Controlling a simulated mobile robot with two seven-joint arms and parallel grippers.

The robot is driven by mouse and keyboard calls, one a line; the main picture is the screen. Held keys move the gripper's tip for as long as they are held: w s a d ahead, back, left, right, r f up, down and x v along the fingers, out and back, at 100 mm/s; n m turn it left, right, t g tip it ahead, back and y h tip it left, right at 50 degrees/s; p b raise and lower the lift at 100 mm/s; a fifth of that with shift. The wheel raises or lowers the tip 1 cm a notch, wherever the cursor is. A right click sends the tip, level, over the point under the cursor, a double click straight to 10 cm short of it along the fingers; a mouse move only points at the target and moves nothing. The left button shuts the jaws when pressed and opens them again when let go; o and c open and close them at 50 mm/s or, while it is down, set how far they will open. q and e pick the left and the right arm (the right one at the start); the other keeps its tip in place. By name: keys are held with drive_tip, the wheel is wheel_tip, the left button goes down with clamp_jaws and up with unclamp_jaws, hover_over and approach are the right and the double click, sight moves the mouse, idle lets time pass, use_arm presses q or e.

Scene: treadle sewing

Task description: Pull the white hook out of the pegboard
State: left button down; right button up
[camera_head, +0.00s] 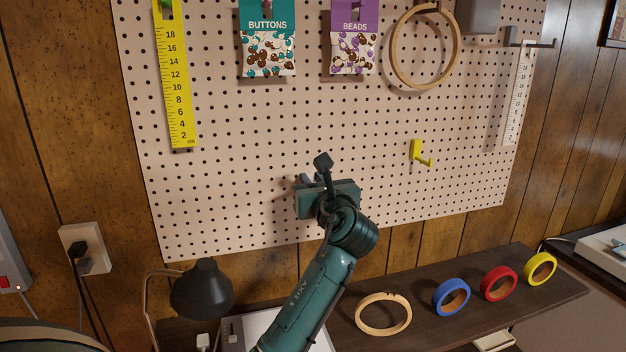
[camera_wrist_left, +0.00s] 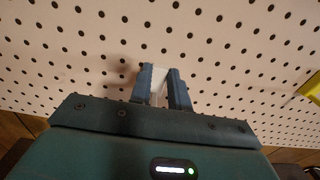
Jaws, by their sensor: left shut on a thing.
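The beige pegboard (camera_head: 232,190) hangs on the wood-panelled wall and fills the upper part of the wrist view (camera_wrist_left: 60,62). My left gripper (camera_head: 308,181) is at the lower middle of the board. In the left wrist view its two dark fingers (camera_wrist_left: 162,84) are shut on the white hook (camera_wrist_left: 158,78), a pale piece between them right in front of the board. The gripper covers the hook in the head view. Whether its back end still sits in the holes is hidden. My right gripper is in neither view.
A yellow hook (camera_head: 417,153) is on the board to the right. A yellow ruler (camera_head: 174,90), bead packets and a wooden hoop (camera_head: 393,47) hang above. On the shelf (camera_head: 420,287) below lie another hoop and tape rolls. A dark lamp (camera_head: 203,289) stands lower left.

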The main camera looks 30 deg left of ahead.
use_arm(q)
drive_tip(key=shift+s+d, duration=0.3)
drive_tip(key=shift+d, duration=0.1)
drive_tip(key=shift+s+d+p, duration=0.4)
drive_tip(key=shift+d+p, duration=0.05)
drive_tip(key=shift+p, duration=0.2)
idle(0.4)
drive_tip(key=shift+s+d, duration=0.1)
drive_tip(key=shift+d, duration=0.05)
drive_tip(key=shift+p+v, duration=1.4)
drive_tip(key=shift+v, duration=0.85)
